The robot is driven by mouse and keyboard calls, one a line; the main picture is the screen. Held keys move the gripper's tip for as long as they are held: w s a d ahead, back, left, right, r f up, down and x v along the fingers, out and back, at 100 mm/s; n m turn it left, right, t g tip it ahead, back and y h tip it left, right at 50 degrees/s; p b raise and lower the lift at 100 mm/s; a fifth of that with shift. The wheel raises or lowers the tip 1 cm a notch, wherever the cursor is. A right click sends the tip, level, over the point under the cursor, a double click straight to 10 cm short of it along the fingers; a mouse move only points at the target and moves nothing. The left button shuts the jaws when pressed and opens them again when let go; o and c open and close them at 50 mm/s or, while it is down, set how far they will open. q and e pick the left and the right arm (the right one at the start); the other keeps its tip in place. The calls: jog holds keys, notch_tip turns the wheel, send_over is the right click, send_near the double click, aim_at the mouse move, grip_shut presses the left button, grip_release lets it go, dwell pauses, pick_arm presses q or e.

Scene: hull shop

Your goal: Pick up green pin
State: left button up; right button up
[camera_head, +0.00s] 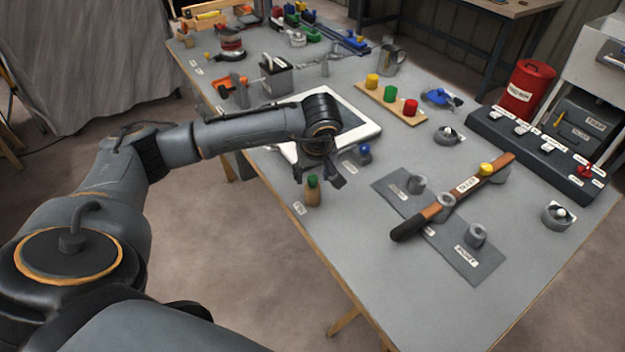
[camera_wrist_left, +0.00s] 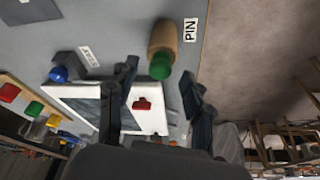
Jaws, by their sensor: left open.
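The green pin (camera_head: 313,192) has a tan, wood-like body and a green top. It stands upright near the table's left edge, by a label. In the left wrist view the pin (camera_wrist_left: 163,42) lies beyond the fingertips, its green top towards the gap between them. My left gripper (camera_head: 325,174) is open and empty, just above and slightly right of the pin in the head view. In the wrist view its fingers (camera_wrist_left: 160,82) are spread wide apart, not touching the pin. My right gripper is not in view.
A white-framed tablet (camera_head: 360,130) lies behind the gripper. A blue-knobbed piece (camera_head: 364,153) stands close on the right. A grey plate (camera_head: 395,188) with ring holders and a long wooden-handled bar (camera_head: 450,203) lie farther right. A wooden strip (camera_head: 390,102) holds yellow, green and red caps.

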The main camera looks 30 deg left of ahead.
pick_arm(q)
jog(key=shift+w+a+f, duration=0.1)
jog(key=shift+w+f, duration=0.05)
jog(key=shift+f, duration=0.35)
jog(key=shift+c, duration=0.2)
grip_shut()
notch_tip(320, 180, up, 10)
jog(key=b, duration=0.1)
jog(key=shift+b, duration=0.4)
